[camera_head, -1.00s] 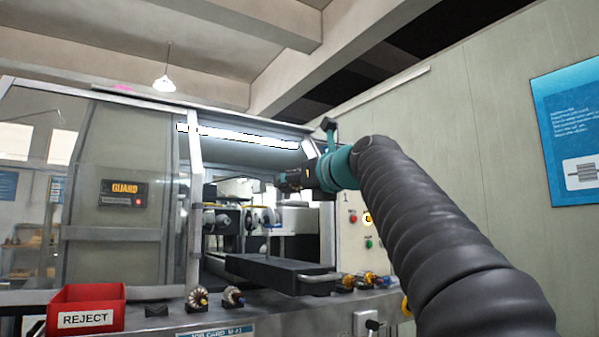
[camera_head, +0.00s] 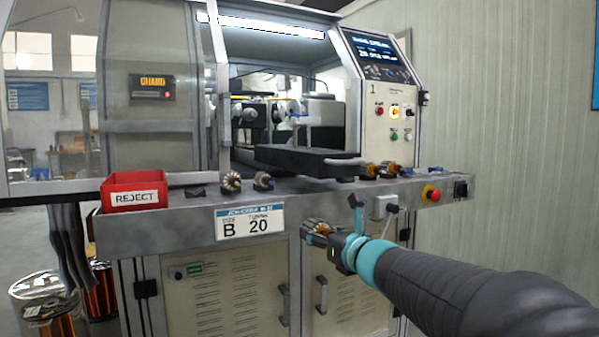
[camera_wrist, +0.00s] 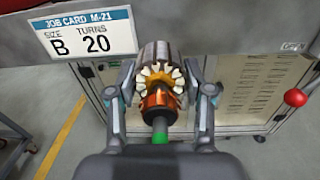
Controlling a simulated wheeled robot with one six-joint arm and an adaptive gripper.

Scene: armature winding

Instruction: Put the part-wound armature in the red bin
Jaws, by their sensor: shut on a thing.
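My gripper (camera_head: 335,240) is below the front edge of the machine's ledge, in front of the cabinet doors. In the wrist view my gripper (camera_wrist: 160,108) is shut on an armature (camera_wrist: 157,58) with a steel core, white slot ends, copper at the near end and a green-tipped shaft. The armature also shows at the fingertips in the head view (camera_head: 317,228). How fully it is wound I cannot tell. The red bin (camera_head: 135,180), marked REJECT, stands on the left end of the ledge, left of my gripper and higher. Its inside is mostly hidden.
Two armatures (camera_head: 231,181) (camera_head: 263,181) stand on the ledge between bin and tray. More lie at the right (camera_head: 385,170). A dark tray (camera_head: 305,160) juts from the machine opening. A job card (camera_head: 250,223) hangs on the ledge front. A red stop button (camera_head: 431,193) sits right.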

